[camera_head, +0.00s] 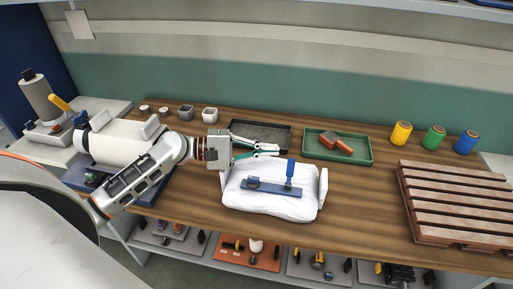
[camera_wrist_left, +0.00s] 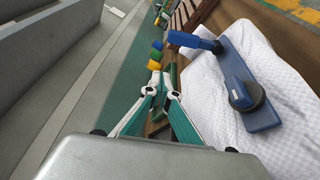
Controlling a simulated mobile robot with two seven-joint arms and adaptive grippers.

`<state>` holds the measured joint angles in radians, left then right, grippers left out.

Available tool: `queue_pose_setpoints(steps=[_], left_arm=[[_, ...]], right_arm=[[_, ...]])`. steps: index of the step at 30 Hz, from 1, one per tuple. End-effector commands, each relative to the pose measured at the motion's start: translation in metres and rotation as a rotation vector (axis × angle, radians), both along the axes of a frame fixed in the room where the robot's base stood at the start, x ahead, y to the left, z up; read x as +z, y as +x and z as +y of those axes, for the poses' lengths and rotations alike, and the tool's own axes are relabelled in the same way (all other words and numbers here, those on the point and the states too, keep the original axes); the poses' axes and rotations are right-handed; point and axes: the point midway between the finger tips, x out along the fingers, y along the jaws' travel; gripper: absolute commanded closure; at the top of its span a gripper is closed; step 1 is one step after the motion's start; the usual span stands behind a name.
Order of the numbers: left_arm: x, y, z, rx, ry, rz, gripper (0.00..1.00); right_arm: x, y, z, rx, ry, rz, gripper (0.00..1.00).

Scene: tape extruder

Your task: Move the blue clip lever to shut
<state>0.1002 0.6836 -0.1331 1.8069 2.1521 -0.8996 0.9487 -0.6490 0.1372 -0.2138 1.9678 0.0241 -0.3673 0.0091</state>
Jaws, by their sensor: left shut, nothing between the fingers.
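The blue clip lever (camera_head: 290,171) stands upright from the right part of a flat blue base plate (camera_head: 262,185). The plate lies on a white padded cushion (camera_head: 262,206) on the bench. In the left wrist view the lever handle (camera_wrist_left: 188,40) points left from the far end of the plate (camera_wrist_left: 263,117), and a round dark knob (camera_wrist_left: 245,95) sits on the plate. My left gripper (camera_head: 279,152) is shut and empty, behind the plate and apart from the lever. Its fingers also show in the left wrist view (camera_wrist_left: 163,90), left of the plate. My right gripper is not in view.
A black tray (camera_head: 283,126) lies behind my left gripper. A green tray (camera_head: 368,155) with a red-brown tool (camera_head: 338,143) is right of it. A slatted wooden pallet (camera_head: 450,190) fills the right. Yellow (camera_head: 401,133), green and blue spools stand at the back. Bench is clear between cushion and pallet.

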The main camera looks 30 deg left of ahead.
Motion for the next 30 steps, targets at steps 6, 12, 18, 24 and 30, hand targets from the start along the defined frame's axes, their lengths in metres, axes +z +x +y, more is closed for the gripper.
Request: queue_pose_setpoints(steps=[6, 12, 18, 24, 30], left_arm=[[-0.002, 0.02, -0.03, -0.001, -0.003, -0.002, 1.0], [0.004, 0.0, -0.037, -0.002, 0.0, 0.002, 1.0], [0.009, -0.013, -0.04, 0.0, 0.0, 0.001, 1.0], [0.009, -0.016, -0.041, 0.0, 0.0, 0.002, 1.0], [0.009, -0.016, -0.041, 0.0, 0.0, 0.001, 1.0]], right_arm=[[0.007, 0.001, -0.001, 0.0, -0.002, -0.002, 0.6], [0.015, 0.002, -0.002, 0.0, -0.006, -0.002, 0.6], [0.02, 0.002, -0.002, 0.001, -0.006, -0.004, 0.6], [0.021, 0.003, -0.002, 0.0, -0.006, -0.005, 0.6], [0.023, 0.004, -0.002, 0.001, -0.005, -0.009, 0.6]])
